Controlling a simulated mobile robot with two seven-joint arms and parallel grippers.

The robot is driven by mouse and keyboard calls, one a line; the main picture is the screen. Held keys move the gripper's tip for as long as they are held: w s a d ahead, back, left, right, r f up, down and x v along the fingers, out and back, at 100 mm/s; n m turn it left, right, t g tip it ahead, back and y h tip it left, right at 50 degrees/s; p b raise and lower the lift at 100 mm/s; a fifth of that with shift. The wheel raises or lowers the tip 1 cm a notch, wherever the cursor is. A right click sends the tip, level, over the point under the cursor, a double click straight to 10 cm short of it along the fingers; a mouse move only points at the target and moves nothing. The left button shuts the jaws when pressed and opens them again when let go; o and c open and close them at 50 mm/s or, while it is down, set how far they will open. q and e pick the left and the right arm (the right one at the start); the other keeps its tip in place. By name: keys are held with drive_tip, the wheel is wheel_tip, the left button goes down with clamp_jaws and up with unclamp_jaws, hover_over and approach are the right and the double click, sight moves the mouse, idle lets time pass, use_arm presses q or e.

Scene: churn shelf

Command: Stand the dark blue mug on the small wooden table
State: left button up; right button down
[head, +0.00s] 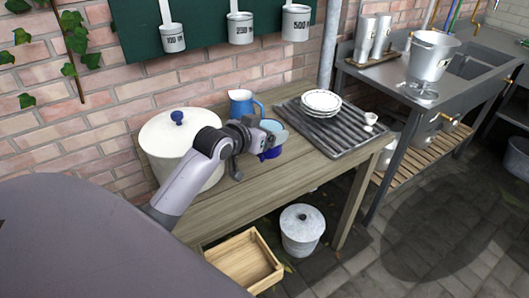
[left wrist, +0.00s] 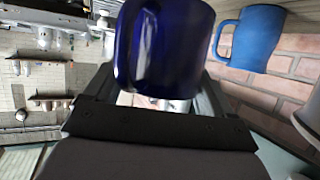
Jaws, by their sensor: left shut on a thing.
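My left gripper (head: 268,142) is shut on the dark blue mug (left wrist: 170,45), which fills the top middle of the left wrist view. In the head view only part of the dark blue mug (head: 270,154) shows beside the fingers, over the wooden table (head: 235,200). I cannot tell whether the mug touches the tabletop. My right gripper is not in view.
A lighter blue mug or jug (head: 246,105) stands behind the gripper, and a large cream pot (head: 168,150) with a blue-knobbed lid stands to its left. A ridged draining rack (head: 345,140) bears white plates (head: 321,102). The table's front strip is clear.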

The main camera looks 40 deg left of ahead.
sight(266, 153)
use_arm(q)
drive_tip(key=shift+f, duration=3.55)
drive_tip(key=shift+b, duration=0.3)
drive_tip(key=o, duration=1.2)
drive_tip(key=shift+f, duration=0.2)
drive_tip(key=shift+o, duration=0.2)
drive_tip(key=shift+r, duration=0.15)
drive_tip(key=v, duration=0.7)
drive_tip(key=shift+s, duration=0.3)
drive_tip(key=shift+d, duration=0.1)
